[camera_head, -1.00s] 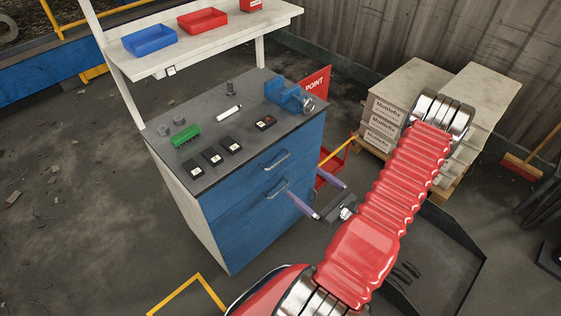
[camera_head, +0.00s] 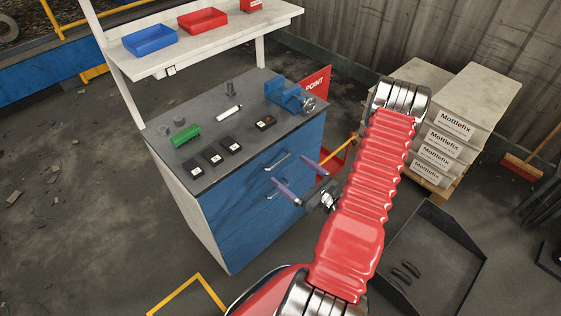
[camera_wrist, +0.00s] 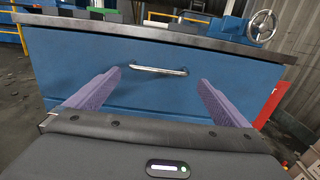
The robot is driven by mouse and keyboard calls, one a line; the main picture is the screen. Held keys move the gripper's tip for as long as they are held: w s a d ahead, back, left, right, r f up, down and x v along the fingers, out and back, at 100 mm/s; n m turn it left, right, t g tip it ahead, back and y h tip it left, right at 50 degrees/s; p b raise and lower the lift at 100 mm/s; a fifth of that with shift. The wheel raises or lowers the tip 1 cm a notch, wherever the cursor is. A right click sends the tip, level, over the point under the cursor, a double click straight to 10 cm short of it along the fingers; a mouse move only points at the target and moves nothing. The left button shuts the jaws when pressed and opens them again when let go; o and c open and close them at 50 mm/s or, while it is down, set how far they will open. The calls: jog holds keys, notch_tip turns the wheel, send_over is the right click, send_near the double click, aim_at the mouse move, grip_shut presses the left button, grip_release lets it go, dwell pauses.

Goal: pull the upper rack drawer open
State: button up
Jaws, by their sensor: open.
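The blue cabinet's upper drawer (camera_head: 243,173) has a metal bar handle (camera_head: 276,161) and looks closed under the grey worktop. In the wrist view the handle (camera_wrist: 158,71) lies level, a little ahead of and between my fingertips. A lower drawer (camera_head: 262,220) sits beneath it; its handle is partly covered by my finger. My gripper (camera_head: 292,173) is open and empty, with purple fingers pointing at the drawer front. In the wrist view its fingers (camera_wrist: 159,79) stand wide on either side of the handle and do not touch it.
On the worktop (camera_head: 204,110) are a blue vise (camera_head: 288,95), a green block (camera_head: 185,136) and several dark small boxes. A shelf above holds blue and red bins. Stacked bags (camera_head: 440,140) stand on a pallet to the right. Open floor lies left of the cabinet.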

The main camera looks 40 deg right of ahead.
aim_at(279, 162)
jog(key=shift+w+a, duration=0.1)
jog(key=shift+w, duration=3.15)
jog(key=shift+c, duration=0.6)
